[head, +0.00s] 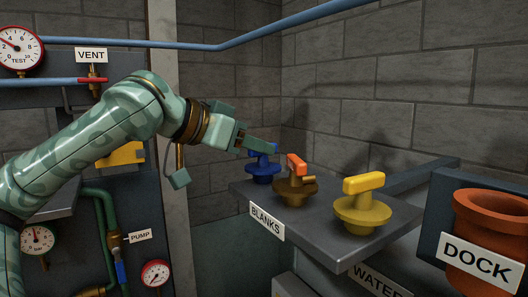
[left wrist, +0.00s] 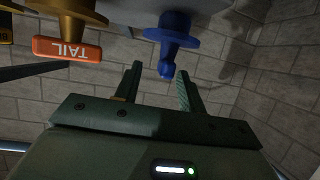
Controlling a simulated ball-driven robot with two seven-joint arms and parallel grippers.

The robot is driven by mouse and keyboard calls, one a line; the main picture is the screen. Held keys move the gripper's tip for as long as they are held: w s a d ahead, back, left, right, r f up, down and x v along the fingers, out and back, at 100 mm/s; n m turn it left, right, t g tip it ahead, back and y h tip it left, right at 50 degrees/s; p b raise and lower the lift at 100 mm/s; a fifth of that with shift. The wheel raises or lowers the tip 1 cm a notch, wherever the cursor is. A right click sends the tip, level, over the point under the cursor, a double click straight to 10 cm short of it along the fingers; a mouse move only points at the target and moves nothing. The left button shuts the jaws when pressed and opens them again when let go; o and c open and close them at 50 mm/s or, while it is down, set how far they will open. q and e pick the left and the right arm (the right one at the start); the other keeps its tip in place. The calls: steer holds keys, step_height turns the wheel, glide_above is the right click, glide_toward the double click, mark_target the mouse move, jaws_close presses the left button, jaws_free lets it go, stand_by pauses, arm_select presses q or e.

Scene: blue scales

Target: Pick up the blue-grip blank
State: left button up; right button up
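The blue-grip blank (head: 263,168) stands upright at the far left end of the grey shelf marked BLANKS (head: 330,237). Its top is partly hidden behind a finger of my left gripper (head: 264,149) in the head view. In the left wrist view the blue blank (left wrist: 172,42) lies just beyond the fingertips, with its grip end in line with the gap. My left gripper (left wrist: 160,70) is open, with both fingers apart and nothing held. I cannot tell whether a finger touches the blank. My right gripper is not in view.
Beside it on the shelf stand an orange-grip blank (head: 296,184), marked TAIL in the wrist view, and a yellow-grip blank (head: 363,207). A terracotta DOCK pot (head: 490,225) is at the right. A stone wall (head: 400,80) rises behind; gauges and pipes are at left.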

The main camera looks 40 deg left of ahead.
arm_select(q)
steer(key=shift+w+f, duration=0.1)
steer(key=shift+w, duration=0.15)
steer(key=p+x, duration=0.1)
steer(key=x, duration=0.1)
steer(key=p+x, duration=0.2)
steer(key=shift+w+a, duration=0.2)
steer(key=shift+w, duration=0.05)
steer(key=shift+w+f, duration=0.2)
steer(key=shift+f, duration=0.05)
steer(key=shift+s, duration=0.1)
steer(key=shift+s, duration=0.1)
steer(key=c, duration=0.3)
jaws_close()
